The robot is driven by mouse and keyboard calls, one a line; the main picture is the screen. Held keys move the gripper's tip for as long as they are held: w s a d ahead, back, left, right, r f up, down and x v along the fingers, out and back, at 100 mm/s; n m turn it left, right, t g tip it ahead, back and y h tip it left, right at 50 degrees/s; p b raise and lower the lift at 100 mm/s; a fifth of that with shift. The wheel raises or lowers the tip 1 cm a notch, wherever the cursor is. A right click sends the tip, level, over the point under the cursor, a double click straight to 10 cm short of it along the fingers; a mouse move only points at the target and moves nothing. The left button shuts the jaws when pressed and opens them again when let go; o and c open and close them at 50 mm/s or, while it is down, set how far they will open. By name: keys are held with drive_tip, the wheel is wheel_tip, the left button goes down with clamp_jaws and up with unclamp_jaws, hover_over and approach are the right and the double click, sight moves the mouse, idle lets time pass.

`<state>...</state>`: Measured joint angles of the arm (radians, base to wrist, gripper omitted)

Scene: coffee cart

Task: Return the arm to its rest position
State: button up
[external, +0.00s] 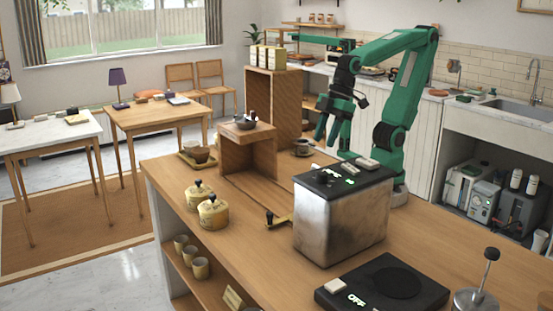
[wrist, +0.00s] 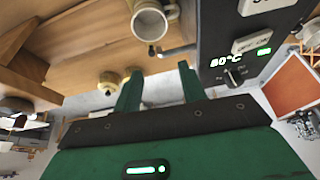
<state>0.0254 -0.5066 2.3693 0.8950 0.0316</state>
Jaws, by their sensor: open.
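My gripper (external: 332,134) is raised above the wooden counter, behind the steel machine, with its fingers pointing down. In the wrist view its two green fingers (wrist: 160,82) stand apart with nothing between them. My green arm rises from its base behind the steel machine and bends over at the top. A cup (external: 303,147) stands on the counter beyond the steel machine. A light cup (wrist: 150,20) shows beyond the fingertips in the wrist view, apart from them.
The steel machine (external: 325,225) has a black top with switches; its panel (wrist: 235,50) reads 80°C. A wooden stand (external: 248,150) with a dark bowl (external: 246,122) is left of my gripper. Yellow lidded jars (external: 213,212) and a black hot plate (external: 385,282) are on the counter.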

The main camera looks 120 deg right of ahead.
drive_tip(key=shift+n+t, duration=0.3)
drive_tip(key=shift+t, duration=0.3)
drive_tip(key=shift+s+a+r, duration=0.1)
drive_tip(key=shift+s+a, duration=0.1)
drive_tip(key=shift+s, duration=0.95)
drive_tip(key=shift+s+a+r, duration=0.1)
drive_tip(key=shift+s+a, duration=0.05)
drive_tip(key=shift+s, duration=1)
